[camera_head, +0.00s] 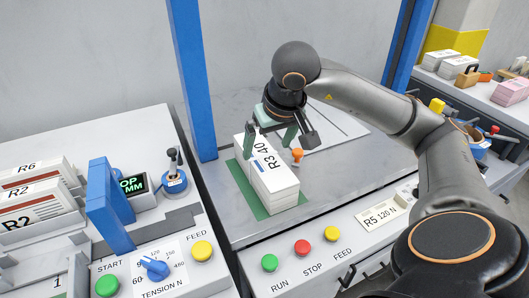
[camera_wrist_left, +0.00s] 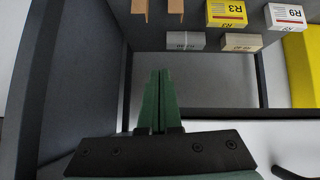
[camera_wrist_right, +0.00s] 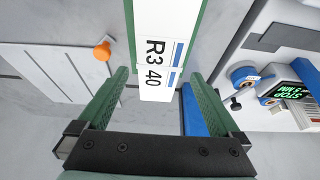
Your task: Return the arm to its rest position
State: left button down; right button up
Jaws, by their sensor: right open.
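My right gripper (camera_head: 271,140) is open at the far end of a white stack marked R3 40 (camera_head: 274,190). The stack lies on a green mat (camera_head: 240,178) on the grey machine top. I cannot tell how far the fingertips are above the machine top. My left gripper (camera_wrist_left: 155,75) shows only in its wrist view, its green fingers together with nothing seen between them.
An orange knob (camera_head: 297,155) stands close to the right of the stack. Blue posts (camera_head: 195,80) rise at the machine's corner. Control buttons (camera_head: 302,246) line the front.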

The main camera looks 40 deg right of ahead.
jog(key=p+v, duration=0.1)
jog(key=v, duration=0.5)
jog(key=shift+r, duration=0.1)
